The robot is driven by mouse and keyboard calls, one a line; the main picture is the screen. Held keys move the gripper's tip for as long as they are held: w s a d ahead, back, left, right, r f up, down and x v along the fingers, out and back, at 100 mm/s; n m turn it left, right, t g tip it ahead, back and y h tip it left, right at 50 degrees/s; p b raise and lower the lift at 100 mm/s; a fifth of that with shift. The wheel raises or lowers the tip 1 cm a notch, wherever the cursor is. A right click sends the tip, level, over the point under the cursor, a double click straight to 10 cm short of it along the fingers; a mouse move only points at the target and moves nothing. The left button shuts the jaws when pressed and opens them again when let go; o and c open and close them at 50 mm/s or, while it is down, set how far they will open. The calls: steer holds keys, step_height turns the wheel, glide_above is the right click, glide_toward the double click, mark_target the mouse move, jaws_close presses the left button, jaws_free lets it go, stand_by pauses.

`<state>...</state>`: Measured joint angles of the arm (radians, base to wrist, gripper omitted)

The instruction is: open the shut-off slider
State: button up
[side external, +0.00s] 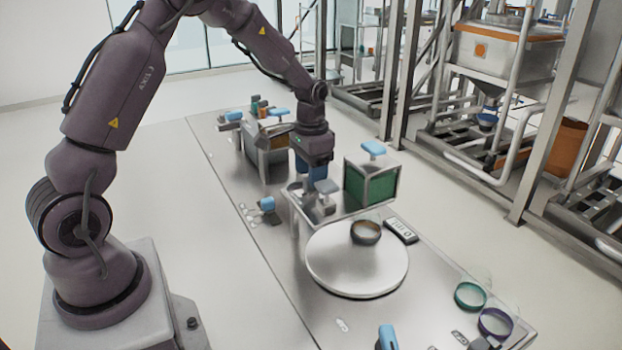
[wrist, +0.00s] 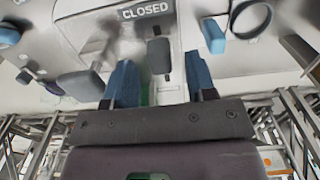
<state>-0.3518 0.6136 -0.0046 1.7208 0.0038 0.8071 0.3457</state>
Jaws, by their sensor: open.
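My gripper (side external: 311,172) points down over the metal stand in the middle of the bench. Its two blue fingers (wrist: 159,68) are apart, with nothing seen held between them. In the wrist view, a dark grey knob (wrist: 160,55) lies under a "CLOSED" label (wrist: 147,12), in line with the gap between my fingers. It looks like the slider's handle; contact cannot be told. A grey knob also shows beside my fingers in the side view (side external: 327,186). A second grey block (wrist: 80,85) lies left of my fingers in the wrist view.
A green-fronted box (side external: 371,183) with a blue handle stands right of my gripper. A round pale plate (side external: 345,272) carries a dark-rimmed bowl (side external: 365,232), with a display (side external: 401,230) beside it. Green (side external: 470,295) and purple (side external: 495,322) rings lie at the near right. Another metal box (side external: 266,160) stands behind.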

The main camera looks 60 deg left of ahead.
steer(key=shift+f, duration=1.1)
jaws_close()
steer(key=shift+w, duration=1.35)
jaws_free()
